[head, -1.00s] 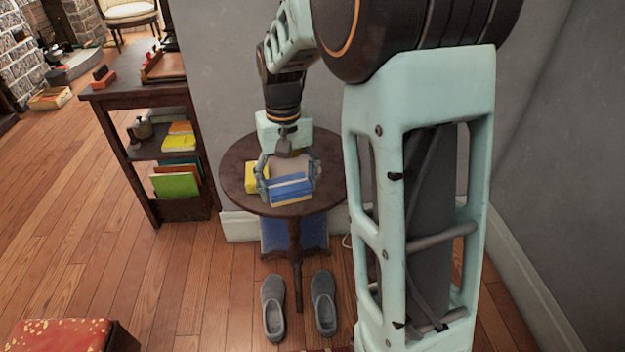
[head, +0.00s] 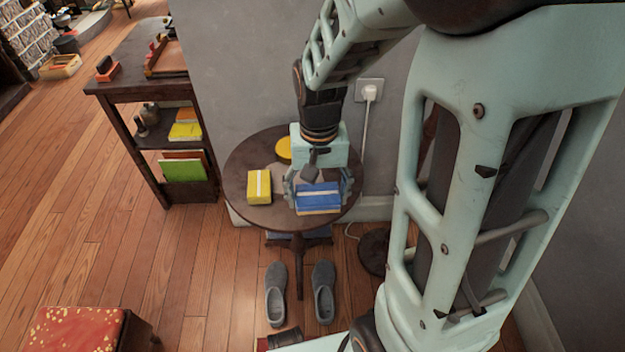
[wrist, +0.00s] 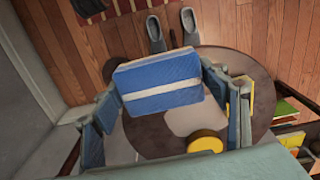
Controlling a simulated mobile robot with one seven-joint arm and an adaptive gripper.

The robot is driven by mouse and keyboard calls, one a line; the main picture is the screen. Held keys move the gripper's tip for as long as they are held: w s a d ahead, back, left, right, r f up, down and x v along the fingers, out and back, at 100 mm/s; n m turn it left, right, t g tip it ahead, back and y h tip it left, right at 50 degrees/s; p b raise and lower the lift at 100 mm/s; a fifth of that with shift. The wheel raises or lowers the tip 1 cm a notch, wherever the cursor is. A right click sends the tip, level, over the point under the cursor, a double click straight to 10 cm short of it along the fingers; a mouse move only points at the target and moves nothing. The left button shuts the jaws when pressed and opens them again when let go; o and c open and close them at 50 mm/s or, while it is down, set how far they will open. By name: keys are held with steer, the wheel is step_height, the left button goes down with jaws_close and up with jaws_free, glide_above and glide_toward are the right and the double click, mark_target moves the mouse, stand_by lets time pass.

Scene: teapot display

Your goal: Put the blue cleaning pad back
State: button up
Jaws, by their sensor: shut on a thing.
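The blue cleaning pad (head: 318,197) has a pale stripe across it and a yellowish lower edge in the head view. My gripper (head: 318,188) is shut on it, with one finger at each side. In the wrist view the pad (wrist: 160,84) lies level-looking between my fingers (wrist: 162,98), over the near edge of the round dark table (head: 240,165). I cannot tell how high it is above the tabletop. A yellow pad (head: 259,187) with a pale stripe lies on the table, to the left of my gripper.
A round yellow thing (head: 284,149) sits at the back of the table. A pale patch (wrist: 185,117) shows on the tabletop. A dark shelf (head: 135,92) stands at left, the wall close behind. Grey slippers (head: 322,292) lie on the floor in front.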

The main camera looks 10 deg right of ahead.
mark_target(320, 205)
steer(key=s, duration=0.1)
steer(key=s+r+p, duration=0.1)
steer(key=shift+s+a+r+p, duration=0.1)
steer(key=shift+s+r+p, duration=0.1)
steer(key=shift+s+p, duration=0.15)
steer(key=w+f+b, duration=0.1)
steer(key=w+f, duration=0.2)
steer(key=w, duration=0.1)
steer(key=w+d+f+b, duration=0.1)
steer(key=w+f, duration=0.2)
steer(key=w, duration=0.1)
steer(key=w+f+b, duration=0.1)
steer(key=w+f, duration=0.1)
steer(key=w, duration=0.2)
steer(key=shift+w+d+f, duration=0.2)
steer(key=shift+d+f, duration=0.1)
steer(key=shift+f, duration=0.1)
steer(key=shift+w+f, duration=0.45)
steer(key=shift+f, duration=0.1)
steer(key=shift+w+d+f+b, duration=0.15)
steer(key=shift+f+b, duration=0.45)
steer(key=shift+f, duration=1.05)
steer(key=shift+f, duration=0.15)
steer(key=o, duration=1.2)
